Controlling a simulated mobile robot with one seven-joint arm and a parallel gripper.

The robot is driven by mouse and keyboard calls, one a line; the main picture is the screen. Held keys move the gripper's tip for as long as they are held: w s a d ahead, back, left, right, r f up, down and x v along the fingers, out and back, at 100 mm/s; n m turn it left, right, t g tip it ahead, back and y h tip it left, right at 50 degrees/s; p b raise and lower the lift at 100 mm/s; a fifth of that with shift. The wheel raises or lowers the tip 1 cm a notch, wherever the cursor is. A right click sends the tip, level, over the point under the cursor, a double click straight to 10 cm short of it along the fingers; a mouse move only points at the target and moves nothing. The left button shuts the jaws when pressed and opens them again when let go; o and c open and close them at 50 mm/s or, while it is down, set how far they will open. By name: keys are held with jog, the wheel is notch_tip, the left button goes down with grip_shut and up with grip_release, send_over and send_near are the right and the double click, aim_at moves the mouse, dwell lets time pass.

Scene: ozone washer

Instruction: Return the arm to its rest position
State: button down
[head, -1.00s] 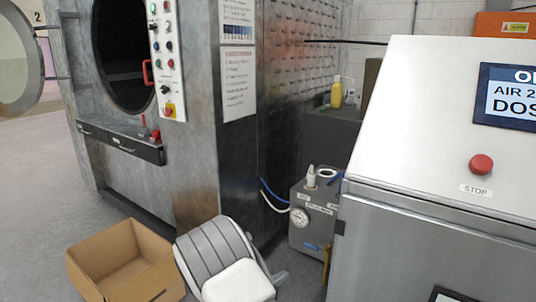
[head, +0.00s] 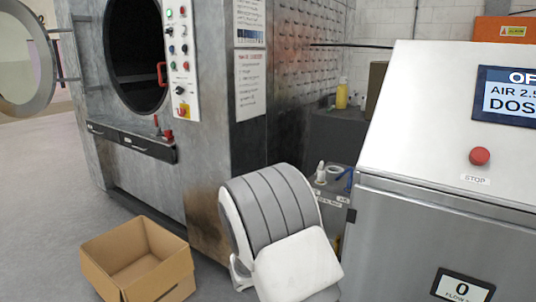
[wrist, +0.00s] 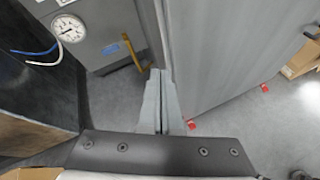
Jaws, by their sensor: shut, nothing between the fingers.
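My gripper (wrist: 158,75) is in the wrist view, with its two grey fingers together and nothing held. It points down toward the grey floor, beside a tall grey panel. My arm (head: 280,215), a grey and white ribbed link, shows low in the middle of the head view. It stands in front of the washer's corner and left of the control console. The gripper itself cannot be made out in the head view.
The steel washer (head: 210,150) has its round door (head: 25,60) open. An empty cardboard box (head: 140,262) lies on the floor at left. The console (head: 430,215) stands close on the right. A grey unit with a gauge (wrist: 100,35) is near the gripper. Floor at far left is clear.

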jog(key=s+d+r+m+g+y, duration=0.3)
jog(key=s+d+r+m+g, duration=0.35)
jog(key=s+r+m, duration=0.75)
jog(key=s+a+r+m+t+y, duration=0.2)
jog(key=s+r+m+y, duration=0.15)
jog(key=s, duration=0.55)
jog(key=s+a+r+m+t+y, duration=0.25)
jog(key=s+m+y, duration=0.2)
jog(key=s, duration=0.35)
notch_tip(320, 180, up, 18)
jog(key=h+p, duration=0.1)
jog(key=p, duration=1.7)
jog(key=shift+d+f, duration=0.2)
jog(key=shift+d, duration=0.15)
